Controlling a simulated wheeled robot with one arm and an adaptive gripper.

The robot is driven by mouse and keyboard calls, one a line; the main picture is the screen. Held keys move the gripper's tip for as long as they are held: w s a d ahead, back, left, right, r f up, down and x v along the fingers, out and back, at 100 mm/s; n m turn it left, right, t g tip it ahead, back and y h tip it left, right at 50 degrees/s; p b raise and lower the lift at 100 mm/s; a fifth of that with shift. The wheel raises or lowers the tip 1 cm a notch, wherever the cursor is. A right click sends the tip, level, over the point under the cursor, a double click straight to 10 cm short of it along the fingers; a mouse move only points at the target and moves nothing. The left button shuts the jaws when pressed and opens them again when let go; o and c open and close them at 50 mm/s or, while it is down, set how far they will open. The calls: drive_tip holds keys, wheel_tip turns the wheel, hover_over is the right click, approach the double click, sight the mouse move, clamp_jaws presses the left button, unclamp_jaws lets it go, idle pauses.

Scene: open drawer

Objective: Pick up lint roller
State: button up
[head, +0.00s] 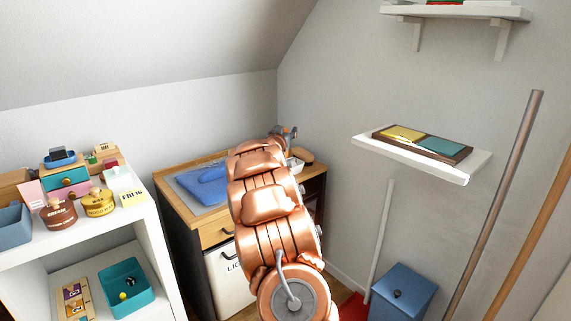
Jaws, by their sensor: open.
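My gripper (285,132) shows only as a small grey part beyond the far end of my copper-coloured arm. It is above the back right of a wooden-topped cabinet (172,178). Its fingertips are mostly hidden, and I see nothing held in it. I cannot make out a lint roller for certain. A small brown item (303,155) and a whitish item (295,166) lie on the cabinet top at its right, partly behind my arm. My arm covers the middle of the cabinet top.
A folded blue cloth (205,186) lies on the cabinet's left side. A white shelf unit (150,225) with boxes and jars stands at left. A wall shelf (455,174) holds a tray at right. A blue bin (402,290) and several poles stand below and beside it.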

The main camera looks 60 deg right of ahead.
clamp_jaws()
idle(0.3)
drive_tip(key=shift+r, duration=0.15)
